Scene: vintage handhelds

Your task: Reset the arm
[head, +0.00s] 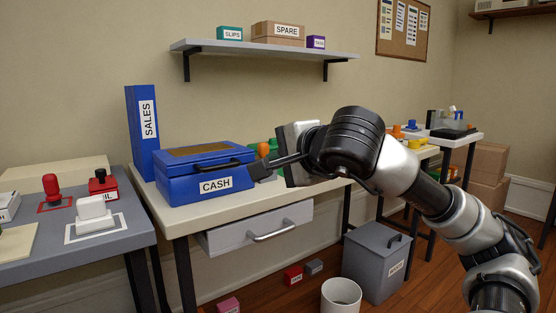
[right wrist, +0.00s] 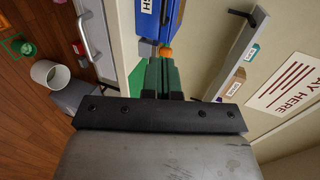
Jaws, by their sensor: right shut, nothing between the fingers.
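My right arm reaches in from the right of the head view. Its gripper (head: 262,171) points left, with the fingertips by the right end of the blue cash box (head: 205,177). Whether the tips touch the box is unclear. In the right wrist view the fingers (right wrist: 166,62) are together, with nothing held between them. The box also shows there at the top (right wrist: 148,18). My left gripper is not in view.
A blue SALES binder (head: 142,133) stands behind the box. An orange-topped item (head: 264,149) is close behind the fingers. A wall shelf (head: 265,50) hangs above. The drawer (head: 258,228) is under the table. A grey bin (head: 376,262) and white bucket (head: 341,296) stand on the floor.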

